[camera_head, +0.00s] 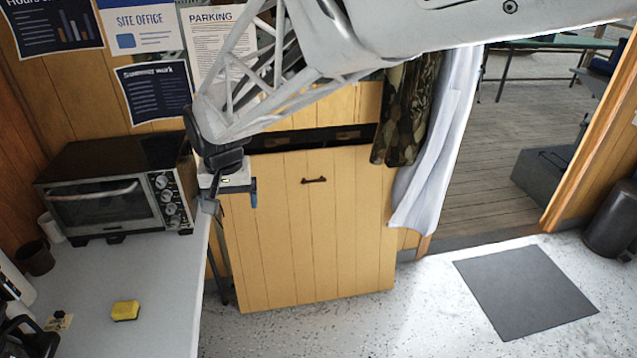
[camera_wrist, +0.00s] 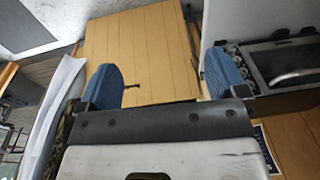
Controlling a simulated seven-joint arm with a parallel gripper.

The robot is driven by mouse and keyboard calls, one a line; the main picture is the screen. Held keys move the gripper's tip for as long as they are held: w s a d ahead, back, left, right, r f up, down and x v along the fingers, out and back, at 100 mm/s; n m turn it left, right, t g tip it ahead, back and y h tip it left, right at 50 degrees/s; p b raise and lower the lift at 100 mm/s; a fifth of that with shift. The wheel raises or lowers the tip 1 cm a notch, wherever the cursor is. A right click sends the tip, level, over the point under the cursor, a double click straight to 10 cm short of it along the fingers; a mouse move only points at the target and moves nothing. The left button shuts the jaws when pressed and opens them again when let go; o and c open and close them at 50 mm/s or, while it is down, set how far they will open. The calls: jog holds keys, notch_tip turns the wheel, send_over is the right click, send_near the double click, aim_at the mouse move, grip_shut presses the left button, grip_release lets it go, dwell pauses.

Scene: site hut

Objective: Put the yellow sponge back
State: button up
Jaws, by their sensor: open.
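The yellow sponge (camera_head: 125,310) lies on the white counter (camera_head: 165,290) at the lower left of the head view. My gripper (camera_head: 230,196) is up and to the right of it, near the counter's far right corner and in front of the wooden cabinet (camera_head: 310,225). In the wrist view my gripper (camera_wrist: 160,82) has its two blue fingers wide apart with nothing between them. The sponge does not show in the wrist view. The cabinet front has a dark handle (camera_head: 314,181) and a dark gap along its top edge.
A toaster oven (camera_head: 105,200) stands at the back of the counter, with a dark mug (camera_head: 36,258) in front. A small item (camera_head: 58,321) lies left of the sponge. Camouflage cloth (camera_head: 402,110) and a white curtain (camera_head: 440,140) hang right of the cabinet. The floor there is open.

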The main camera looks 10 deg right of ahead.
jog(key=s+d+r, duration=0.2)
jog(key=s+d, duration=0.3)
jog(key=d, duration=0.3)
jog(key=s+d+r, duration=0.3)
jog(key=s+d, duration=0.1)
jog(key=d, duration=0.3)
jog(key=s+d+t, duration=0.1)
jog(key=s+d, duration=0.9)
jog(key=s, duration=0.4)
jog(key=shift+s+d+f+h, duration=0.15)
jog(key=shift+f+h, duration=0.25)
jog(key=shift+f, duration=0.05)
